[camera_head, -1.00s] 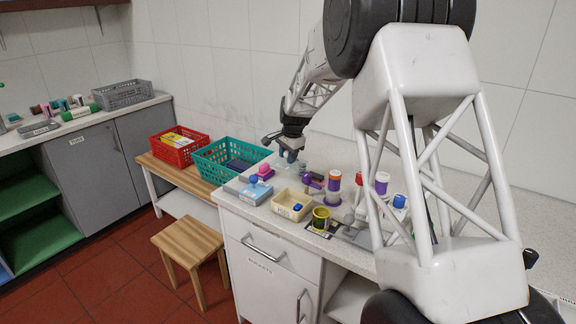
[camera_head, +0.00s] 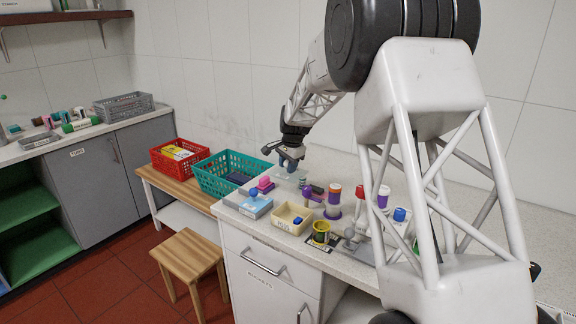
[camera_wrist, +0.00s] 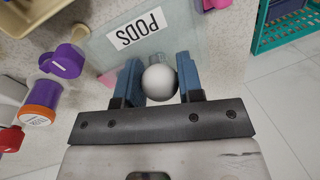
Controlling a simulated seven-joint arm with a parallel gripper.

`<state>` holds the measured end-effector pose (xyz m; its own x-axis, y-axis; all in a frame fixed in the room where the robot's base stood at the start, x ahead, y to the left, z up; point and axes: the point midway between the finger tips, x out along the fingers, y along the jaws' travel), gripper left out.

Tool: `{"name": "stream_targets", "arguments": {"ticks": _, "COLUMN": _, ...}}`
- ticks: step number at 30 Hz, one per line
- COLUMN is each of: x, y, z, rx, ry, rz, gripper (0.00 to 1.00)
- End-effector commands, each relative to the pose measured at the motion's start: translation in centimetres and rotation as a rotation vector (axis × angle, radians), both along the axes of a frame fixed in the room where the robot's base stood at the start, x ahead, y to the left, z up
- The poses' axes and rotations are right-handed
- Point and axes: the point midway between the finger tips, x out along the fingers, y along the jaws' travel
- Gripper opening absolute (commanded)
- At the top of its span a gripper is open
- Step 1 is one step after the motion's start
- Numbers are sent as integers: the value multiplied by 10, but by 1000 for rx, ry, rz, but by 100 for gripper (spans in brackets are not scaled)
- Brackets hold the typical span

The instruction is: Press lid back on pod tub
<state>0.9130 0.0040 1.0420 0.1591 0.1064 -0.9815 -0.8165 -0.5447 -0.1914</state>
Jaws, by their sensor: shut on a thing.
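A pale, see-through square tub (camera_wrist: 185,22) with a white PODS label shows at the top of the wrist view. My gripper (camera_wrist: 158,78) has blue fingers on either side of a round light grey knob (camera_wrist: 159,83) and is shut on it. The knob appears to belong to the tub's lid; the lid's edges are hard to make out, and I cannot tell whether it touches the tub rim. In the head view my gripper (camera_head: 290,158) points down over the back left of the speckled counter (camera_head: 335,158), and the tub is hardly visible beneath it.
A purple piece (camera_wrist: 62,62) and an orange-capped purple jar (camera_wrist: 40,103) stand left of the tub in the wrist view. A teal basket (camera_head: 215,180), a blue box (camera_head: 256,207) and a cream tray (camera_head: 285,222) are nearby. Several bottles stand to the right.

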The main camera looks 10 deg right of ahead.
Motion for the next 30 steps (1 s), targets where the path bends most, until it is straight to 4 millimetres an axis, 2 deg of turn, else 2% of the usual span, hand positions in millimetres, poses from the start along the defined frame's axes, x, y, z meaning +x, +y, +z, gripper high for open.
{"name": "stream_targets", "arguments": {"ticks": 8, "x": -26, "y": 3, "z": 6, "rx": 0, "ry": -1, "rz": 0, "gripper": 11}}
{"name": "stream_targets", "arguments": {"ticks": 24, "x": -125, "y": 12, "z": 16, "rx": 0, "ry": 0, "rz": 0, "gripper": 11}}
{"name": "stream_targets", "arguments": {"ticks": 30, "x": -146, "y": 13, "z": 16, "rx": 0, "ry": -1, "rz": 0, "gripper": 11}}
